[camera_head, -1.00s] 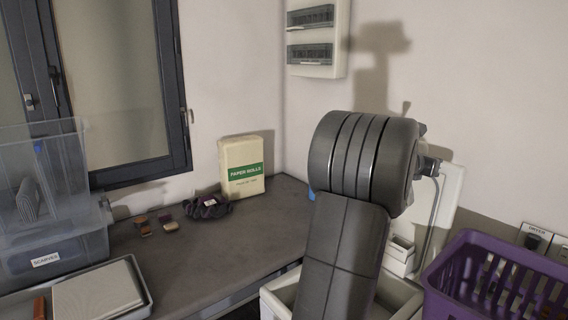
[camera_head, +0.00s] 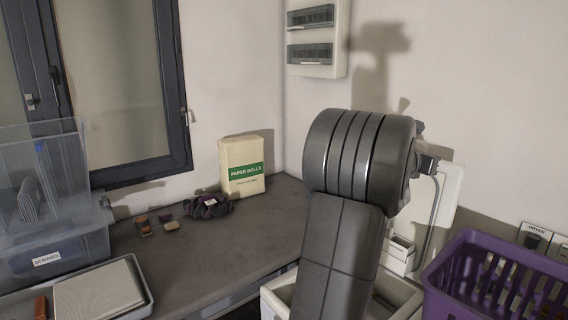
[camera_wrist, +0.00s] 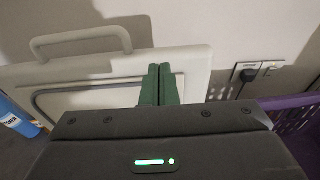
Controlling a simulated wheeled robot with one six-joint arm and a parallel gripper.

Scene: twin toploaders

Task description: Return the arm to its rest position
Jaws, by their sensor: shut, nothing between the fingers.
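My gripper (camera_wrist: 159,85) shows in the wrist view as two green fingers pressed together, with nothing between them. Behind the fingers is the raised white lid (camera_wrist: 200,62) of a toploader, with a grey handle on its top edge. Whether the fingers touch the lid I cannot tell; they appear in front of it. In the head view my arm stands bent up in the middle and hides much of the open white toploader (camera_head: 400,297). My gripper is hidden behind the arm there.
A purple basket (camera_head: 497,262) stands right of my arm. The grey counter (camera_head: 235,250) at left bears a paper rolls pack (camera_head: 242,166), a dark bundle (camera_head: 208,206), clear bins (camera_head: 55,244) and a tray (camera_head: 148,290). A blue bottle (camera_wrist: 18,118) is at the wrist view's left. Wall sockets (camera_wrist: 257,73) are behind.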

